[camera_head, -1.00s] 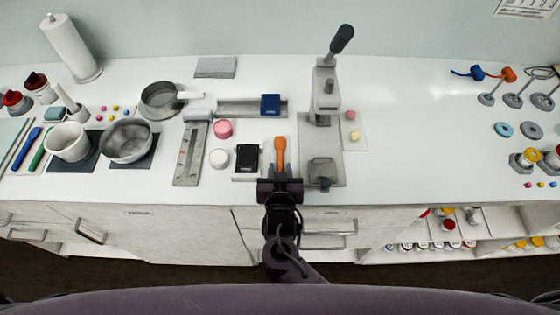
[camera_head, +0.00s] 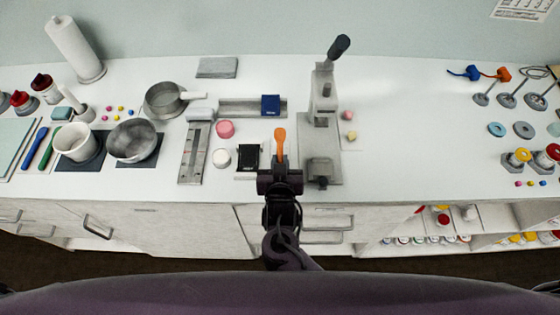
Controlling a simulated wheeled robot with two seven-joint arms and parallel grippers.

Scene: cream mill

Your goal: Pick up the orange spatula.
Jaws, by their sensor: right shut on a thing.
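The orange spatula (camera_head: 280,140) shows in the head view at the front middle of the white counter, its orange end pointing up and away from me. My right gripper (camera_head: 280,172) is shut on the spatula's near part, at the counter's front edge. The gripper hides the lower part of the spatula. I cannot tell how far the spatula is above the counter. My left gripper is not in view.
A grey press (camera_head: 322,115) with a dark lever stands just right of the spatula. A black device (camera_head: 248,157), a white round jar (camera_head: 221,158) and a pink jar (camera_head: 225,129) are to its left. The counter right of the press is mostly clear.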

